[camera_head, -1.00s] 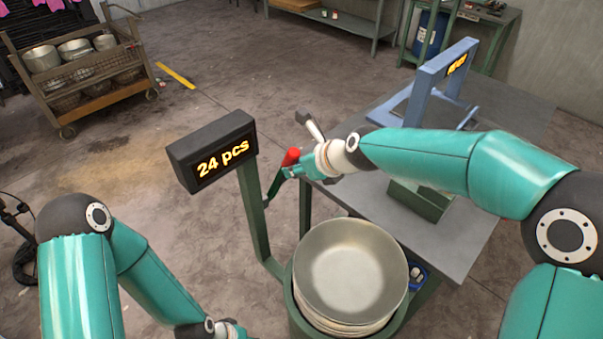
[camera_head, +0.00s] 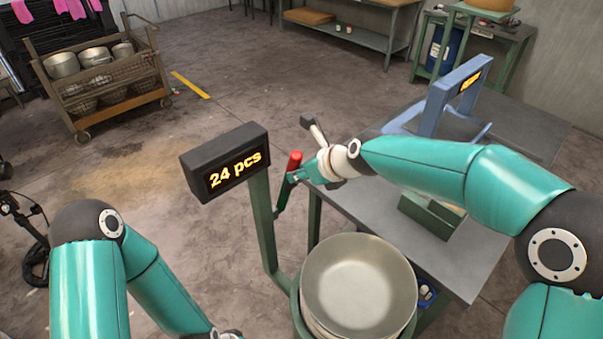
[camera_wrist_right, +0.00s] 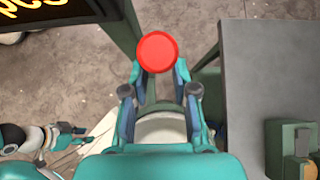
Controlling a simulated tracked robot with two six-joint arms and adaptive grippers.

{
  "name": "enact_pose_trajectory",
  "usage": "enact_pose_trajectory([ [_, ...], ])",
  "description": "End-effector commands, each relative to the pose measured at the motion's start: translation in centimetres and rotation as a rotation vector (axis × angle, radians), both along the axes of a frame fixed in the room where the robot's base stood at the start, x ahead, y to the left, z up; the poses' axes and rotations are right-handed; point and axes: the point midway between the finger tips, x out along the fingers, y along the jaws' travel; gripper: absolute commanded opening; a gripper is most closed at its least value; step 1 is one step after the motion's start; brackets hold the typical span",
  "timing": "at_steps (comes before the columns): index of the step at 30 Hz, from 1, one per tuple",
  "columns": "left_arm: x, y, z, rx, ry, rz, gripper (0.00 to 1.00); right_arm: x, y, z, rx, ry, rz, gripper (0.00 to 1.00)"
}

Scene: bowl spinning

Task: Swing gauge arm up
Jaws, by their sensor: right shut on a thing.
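The gauge arm's red handle (camera_head: 295,160) stands nearly upright beside the green post (camera_head: 263,225) of the "24 pcs" display (camera_head: 225,162). In the right wrist view the red handle's round end (camera_wrist_right: 157,52) shows between the fingers. My right gripper (camera_head: 290,180) is shut on it; its fingers also show in the wrist view (camera_wrist_right: 157,75). The rest of the gauge arm is mostly hidden by the gripper. My left arm hangs at the lower left; its gripper shows small in the right wrist view (camera_wrist_right: 68,135), and its finger opening is unclear.
A stack of metal bowls (camera_head: 360,285) sits in a green holder below my right arm. A grey table (camera_head: 455,265) with a blue frame (camera_head: 440,100) stands to the right. A cart with pots (camera_head: 105,90) is at the back left. The floor between is clear.

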Motion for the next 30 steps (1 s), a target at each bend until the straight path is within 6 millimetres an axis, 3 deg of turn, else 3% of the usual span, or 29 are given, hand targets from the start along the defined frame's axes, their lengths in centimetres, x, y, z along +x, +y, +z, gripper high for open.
enact_pose_trajectory([
  [30, 0.0, 0.0, 0.0, 0.0, 0.0, 0.0, 0.4, 1.5, 1.5, 0.5, 0.001, -0.001, 0.0, 0.0],
])
